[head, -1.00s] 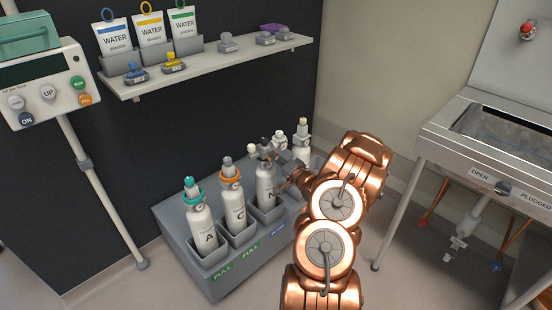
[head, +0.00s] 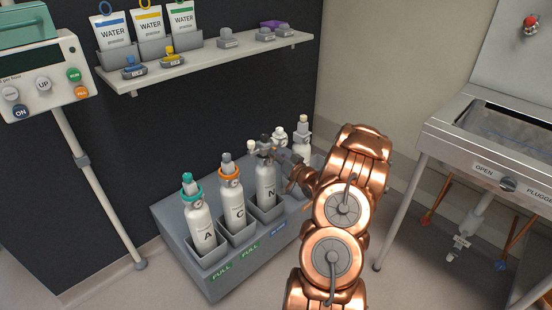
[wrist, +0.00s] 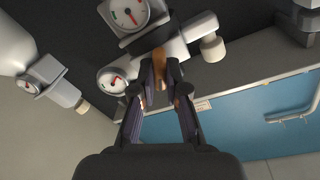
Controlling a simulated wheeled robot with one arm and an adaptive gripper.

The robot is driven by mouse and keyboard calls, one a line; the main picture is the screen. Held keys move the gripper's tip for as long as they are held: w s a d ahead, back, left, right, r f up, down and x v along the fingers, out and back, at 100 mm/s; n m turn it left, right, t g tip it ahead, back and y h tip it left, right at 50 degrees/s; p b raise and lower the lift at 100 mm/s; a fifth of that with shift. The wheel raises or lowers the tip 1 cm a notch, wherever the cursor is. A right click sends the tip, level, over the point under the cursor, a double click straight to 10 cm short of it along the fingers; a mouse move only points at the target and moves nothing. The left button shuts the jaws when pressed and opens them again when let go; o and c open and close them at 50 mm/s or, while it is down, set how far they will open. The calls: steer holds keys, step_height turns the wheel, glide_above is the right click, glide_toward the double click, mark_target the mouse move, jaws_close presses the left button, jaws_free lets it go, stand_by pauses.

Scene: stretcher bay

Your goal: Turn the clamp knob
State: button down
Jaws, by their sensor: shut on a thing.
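In the wrist view my gripper (wrist: 159,78) has its dark fingertips shut on a small orange-brown piece, which appears to be the clamp knob (wrist: 158,61). The fingers hide part of it. It sits against a pale grey regulator body (wrist: 187,42) with a round gauge (wrist: 128,13) above and another gauge (wrist: 114,78) beside the left finger. In the head view my gripper (head: 286,163) reaches from the right to the top of the bottle marked N (head: 266,188), where the regulator is. The knob cannot be made out there.
Bottles marked A (head: 201,226) and C (head: 232,204) stand left of N in the grey rack (head: 190,268). Other pale-topped bottles (head: 302,140) stand behind. A shelf (head: 215,58) with water bags hangs above, and a steel sink unit (head: 480,150) stands right.

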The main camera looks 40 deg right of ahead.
steer(key=shift+a+f+n+b, duration=0.1)
steer(key=shift+a+n+b, duration=0.05)
steer(key=shift+n+b, duration=8.5)
steer(key=c, duration=1.2)
jaws_free()
steer(key=shift+s, duration=0.1)
steer(key=s, duration=0.4)
steer(key=s+a, duration=0.1)
steer(key=s, duration=0.6)
steer(key=shift+s+a, duration=0.25)
steer(key=shift+s, duration=0.1)
